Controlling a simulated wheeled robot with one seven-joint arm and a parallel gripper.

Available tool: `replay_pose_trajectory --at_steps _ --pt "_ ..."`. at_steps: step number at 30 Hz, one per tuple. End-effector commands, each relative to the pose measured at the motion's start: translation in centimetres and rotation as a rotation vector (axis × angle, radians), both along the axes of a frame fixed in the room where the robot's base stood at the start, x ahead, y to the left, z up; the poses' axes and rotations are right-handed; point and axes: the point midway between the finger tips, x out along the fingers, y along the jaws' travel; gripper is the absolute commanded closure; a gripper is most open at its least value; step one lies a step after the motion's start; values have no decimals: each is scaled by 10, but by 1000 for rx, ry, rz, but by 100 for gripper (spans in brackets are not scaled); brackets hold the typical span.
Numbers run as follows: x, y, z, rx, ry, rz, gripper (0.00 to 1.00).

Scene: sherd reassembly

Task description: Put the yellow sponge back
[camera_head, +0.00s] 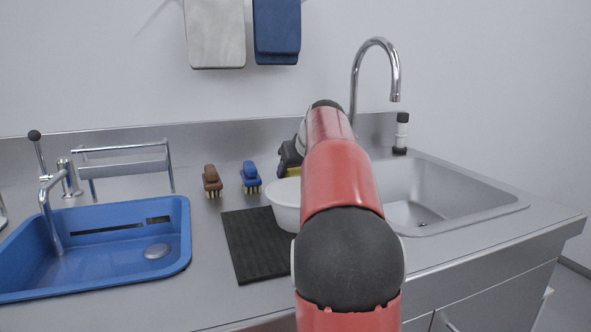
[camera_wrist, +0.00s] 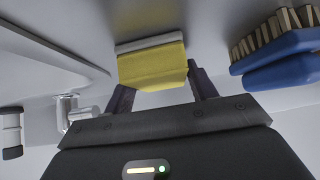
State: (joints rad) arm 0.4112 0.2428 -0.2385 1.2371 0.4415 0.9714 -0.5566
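The yellow sponge (camera_wrist: 153,66) has a pale layer along one side. In the wrist view it sits at the fingertips of my gripper (camera_wrist: 160,84), with one finger near each side. I cannot tell whether the fingers press on it or stand just apart. In the head view, a small part of the sponge (camera_head: 293,172) shows below my dark gripper (camera_head: 289,158), behind the white bowl. My red arm hides most of this spot, and whether the sponge rests on the counter is unclear.
A blue brush (camera_head: 251,178) and a brown brush (camera_head: 212,181) stand left of the gripper. The white bowl (camera_head: 284,203) is by the black ribbed mat (camera_head: 254,246). A blue basin (camera_head: 100,250) lies left, a steel sink (camera_head: 440,195) right. Cloths (camera_head: 277,28) hang above.

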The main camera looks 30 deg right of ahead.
Motion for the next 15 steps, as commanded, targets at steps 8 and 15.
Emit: replay_pose_trajectory --at_steps 8,15 --pt "0 0 0 0 0 0 26" --pt "-3 1 2 -1 -2 1 26"
